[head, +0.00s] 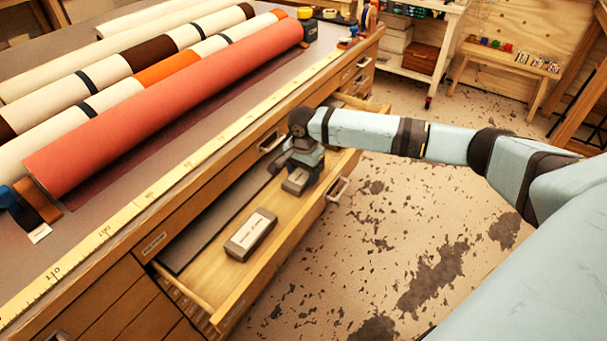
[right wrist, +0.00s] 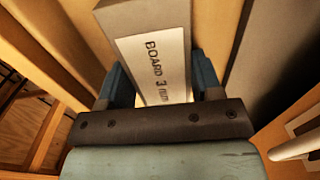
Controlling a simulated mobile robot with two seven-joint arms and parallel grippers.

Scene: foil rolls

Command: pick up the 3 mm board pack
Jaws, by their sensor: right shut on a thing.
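The 3 mm board pack (right wrist: 152,60) is a grey block with a white label reading "BOARD 3 mm" in the right wrist view. In the head view the pack (head: 296,181) shows just below my right gripper (head: 303,167), inside the open drawer (head: 218,301). My right gripper, also in the right wrist view (right wrist: 165,95), is shut on the pack, with a blue finger on either side of it. I cannot tell whether the pack touches the drawer floor. My left gripper is not in view.
A second grey labelled pack (head: 250,234) lies nearer in the same drawer. The worktable (head: 185,140) above carries several rolls, a red one (head: 165,105) in front, and a yellow ruler (head: 175,186) along its edge.

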